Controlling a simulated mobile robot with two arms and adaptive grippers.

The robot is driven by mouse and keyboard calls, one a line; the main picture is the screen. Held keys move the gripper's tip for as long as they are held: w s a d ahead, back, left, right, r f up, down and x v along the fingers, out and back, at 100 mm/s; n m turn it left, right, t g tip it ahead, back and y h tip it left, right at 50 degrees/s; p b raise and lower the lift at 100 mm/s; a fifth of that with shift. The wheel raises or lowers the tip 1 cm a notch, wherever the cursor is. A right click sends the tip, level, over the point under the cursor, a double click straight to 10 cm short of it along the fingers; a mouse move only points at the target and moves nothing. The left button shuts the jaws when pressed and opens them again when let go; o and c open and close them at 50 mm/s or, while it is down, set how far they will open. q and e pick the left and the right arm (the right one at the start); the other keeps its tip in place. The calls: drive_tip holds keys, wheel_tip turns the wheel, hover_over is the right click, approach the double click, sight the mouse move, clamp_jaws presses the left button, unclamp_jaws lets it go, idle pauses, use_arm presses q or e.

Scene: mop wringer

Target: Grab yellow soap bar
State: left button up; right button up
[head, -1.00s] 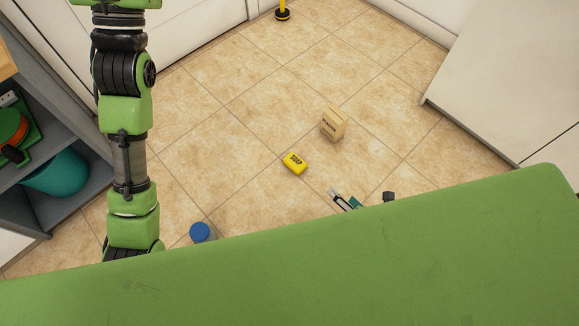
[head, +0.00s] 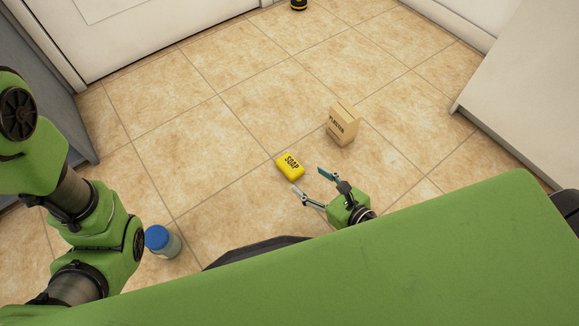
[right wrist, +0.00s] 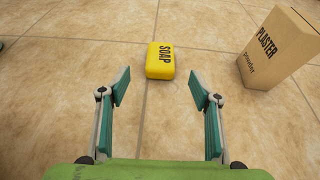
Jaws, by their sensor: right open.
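The yellow soap bar (head: 290,165) lies flat on the tiled floor, marked SOAP in black. In the right wrist view the soap bar (right wrist: 160,61) is ahead of the fingertips, roughly centred between them. My right gripper (head: 308,181) is open and empty, low near the floor, just below and right of the soap in the head view. In the right wrist view its two fingers (right wrist: 160,86) stand wide apart and do not reach around the bar. My left arm shows at the left of the head view, but its gripper is out of the picture.
A plaster box (head: 342,125) stands beyond the soap to the right; it also shows in the right wrist view (right wrist: 279,48). A blue-lidded jar (head: 162,242) stands near my left arm. A white cabinet (head: 519,80) is at the right. Floor left of the soap is clear.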

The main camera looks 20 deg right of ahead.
sight(292, 166)
drive_tip(key=x, duration=0.5)
drive_tip(key=shift+w+a+f, duration=0.15)
drive_tip(key=shift+w, duration=0.15)
drive_tip(key=shift+b+x, duration=0.95)
drive_tip(key=shift+x, duration=1.6)
drive_tip(key=c, duration=1.3)
